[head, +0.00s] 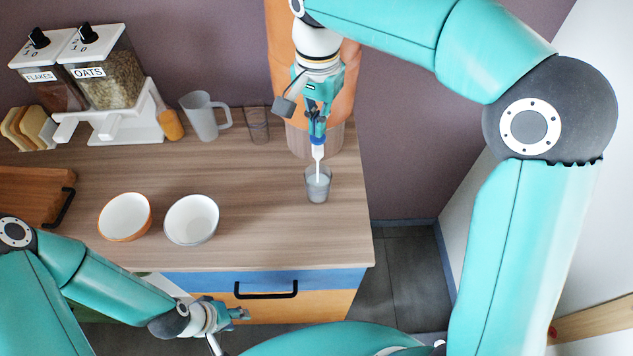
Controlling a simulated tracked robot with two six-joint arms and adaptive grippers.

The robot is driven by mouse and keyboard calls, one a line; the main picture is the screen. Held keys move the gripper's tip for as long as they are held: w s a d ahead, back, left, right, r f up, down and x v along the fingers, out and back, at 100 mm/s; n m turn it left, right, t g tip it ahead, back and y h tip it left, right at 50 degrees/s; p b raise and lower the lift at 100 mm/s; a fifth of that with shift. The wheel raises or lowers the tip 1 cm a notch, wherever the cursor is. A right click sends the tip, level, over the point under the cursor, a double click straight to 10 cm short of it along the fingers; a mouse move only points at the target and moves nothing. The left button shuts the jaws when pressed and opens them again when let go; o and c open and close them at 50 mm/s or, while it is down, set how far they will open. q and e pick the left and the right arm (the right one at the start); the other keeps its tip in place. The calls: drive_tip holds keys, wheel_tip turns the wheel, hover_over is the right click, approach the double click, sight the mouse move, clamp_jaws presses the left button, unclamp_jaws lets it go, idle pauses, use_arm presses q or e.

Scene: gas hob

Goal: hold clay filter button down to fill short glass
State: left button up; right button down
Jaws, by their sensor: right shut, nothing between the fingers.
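The orange clay filter (350,80) stands at the back right of the counter, largely hidden by my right arm. Its small tap with a white spout (318,152) shows at its front. The short glass (318,186) stands upright below the spout. A whitish stream runs from the spout into the glass, which looks partly filled. My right gripper (317,130) is shut with nothing between its fingers, fingertips down at the top of the tap. The button is hidden there. My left gripper (240,314) is low, in front of the drawers, away from the filter; its fingers are too small to judge.
A clear glass (257,125) and a measuring jug (203,117) stand left of the filter. An orange-rimmed bowl (125,217) and a white bowl (191,220) sit near the front. Oats and flakes dispensers (105,75) stand at the back left. The counter ends right of the short glass.

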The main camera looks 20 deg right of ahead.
use_arm(q)
drive_tip(key=shift+r, duration=0.6)
use_arm(e)
drive_tip(key=shift+r, duration=0.6)
wheel_tip(320, 180, up, 5)
drive_tip(key=p, duration=0.5)
use_arm(q)
wheel_tip(320, 180, up, 5)
drive_tip(key=shift+f, duration=0.15)
drive_tip(key=shift+s, duration=0.1)
use_arm(e)
drive_tip(key=shift+s, duration=0.1)
